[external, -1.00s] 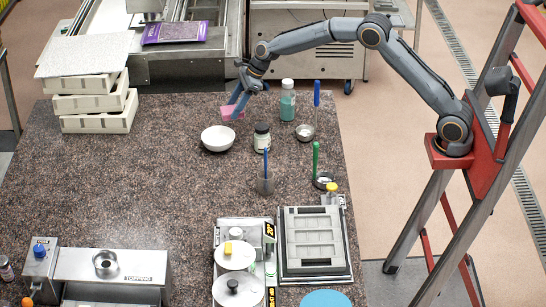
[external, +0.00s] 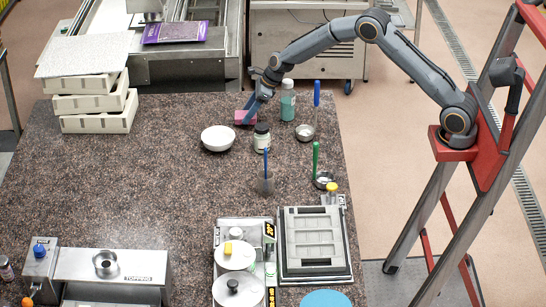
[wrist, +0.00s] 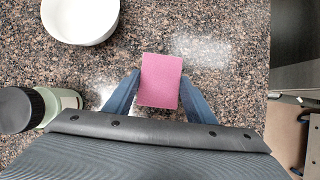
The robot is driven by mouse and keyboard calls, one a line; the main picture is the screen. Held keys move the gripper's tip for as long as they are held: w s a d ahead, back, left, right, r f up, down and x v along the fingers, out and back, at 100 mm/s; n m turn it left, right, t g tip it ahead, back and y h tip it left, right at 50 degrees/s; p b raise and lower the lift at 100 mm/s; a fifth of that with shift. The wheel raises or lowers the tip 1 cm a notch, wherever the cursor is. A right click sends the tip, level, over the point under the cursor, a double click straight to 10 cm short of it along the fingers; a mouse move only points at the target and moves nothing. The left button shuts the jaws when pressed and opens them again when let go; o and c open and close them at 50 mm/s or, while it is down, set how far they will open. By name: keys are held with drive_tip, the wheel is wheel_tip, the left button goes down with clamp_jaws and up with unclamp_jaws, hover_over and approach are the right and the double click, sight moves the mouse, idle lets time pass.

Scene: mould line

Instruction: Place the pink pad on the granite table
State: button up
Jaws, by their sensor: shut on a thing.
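The pink pad (external: 243,118) is a small flat rectangle between the blue fingers of my gripper (external: 251,109), at the back of the granite table (external: 180,190). In the wrist view the pad (wrist: 160,80) lies between the two fingertips (wrist: 158,92), its broad face toward the camera and its far end sticking out past them. My gripper is shut on it. The pad is at or just above the tabletop; I cannot tell whether it touches.
A white bowl (external: 218,139) stands to the left of the gripper and a lidded jar (external: 261,140) just in front. Stacked trays (external: 95,110) are at the far left. The left-middle tabletop is clear.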

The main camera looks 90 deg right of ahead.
drive_tip(key=shift+f, duration=0.85)
drive_tip(key=shift+f, duration=0.1)
drive_tip(key=shift+f, duration=0.1)
drive_tip(key=o, duration=1)
drive_tip(key=shift+o, duration=0.2)
